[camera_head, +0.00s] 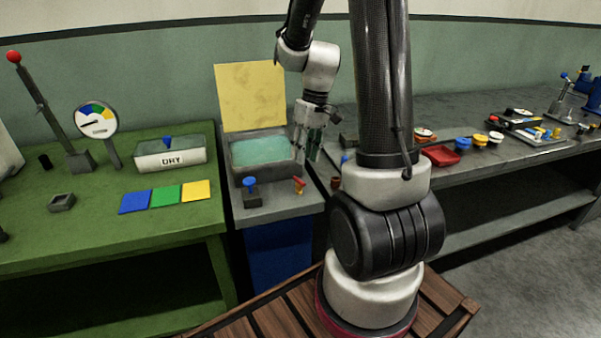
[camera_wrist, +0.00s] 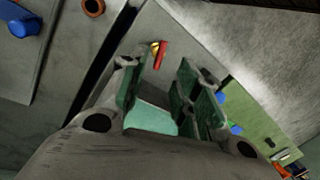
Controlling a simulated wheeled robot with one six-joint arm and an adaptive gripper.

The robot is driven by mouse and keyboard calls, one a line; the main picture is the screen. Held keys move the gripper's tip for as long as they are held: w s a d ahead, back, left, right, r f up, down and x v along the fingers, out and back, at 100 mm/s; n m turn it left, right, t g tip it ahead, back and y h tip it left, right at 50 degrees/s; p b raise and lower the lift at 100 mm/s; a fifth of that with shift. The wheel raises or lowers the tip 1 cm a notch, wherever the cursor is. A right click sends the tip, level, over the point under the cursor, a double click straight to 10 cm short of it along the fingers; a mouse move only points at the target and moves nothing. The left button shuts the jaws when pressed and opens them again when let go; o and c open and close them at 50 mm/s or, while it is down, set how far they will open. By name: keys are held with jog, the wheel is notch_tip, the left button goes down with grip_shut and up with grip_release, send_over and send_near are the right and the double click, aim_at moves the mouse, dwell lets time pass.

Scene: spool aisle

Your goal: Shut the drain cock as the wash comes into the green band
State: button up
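The likely drain cock is a small red handle on a brass-coloured body (camera_head: 299,185), at the front right of the wash basin (camera_head: 268,178). It also shows beyond my fingers in the wrist view (camera_wrist: 160,53). I cannot tell whether it is open or shut. Blue-green wash (camera_head: 262,150) lies in the basin. A round gauge (camera_head: 97,120) with blue, green and yellow bands stands on the green bench; its needle points left, its exact band unclear. My gripper (camera_head: 309,143) is open and empty above the basin's right side, its green-padded fingers apart (camera_wrist: 163,88), not touching the cock.
A blue-handled tap (camera_head: 250,185) sits left of the red one. A yellow board (camera_head: 250,97) stands behind the basin. The green bench (camera_head: 95,222) holds a DRY box (camera_head: 170,153) and colour swatches (camera_head: 166,195). The right-hand bench (camera_head: 450,182) carries several small items.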

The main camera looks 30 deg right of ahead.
aim_at(299, 181)
jog(key=f, duration=0.3)
jog(key=a+f, duration=0.1)
jog(key=f, duration=0.2)
jog(key=shift+s+a+f, duration=0.1)
jog(key=shift+a+f, duration=0.1)
jog(key=shift+f, duration=0.2)
grip_shut()
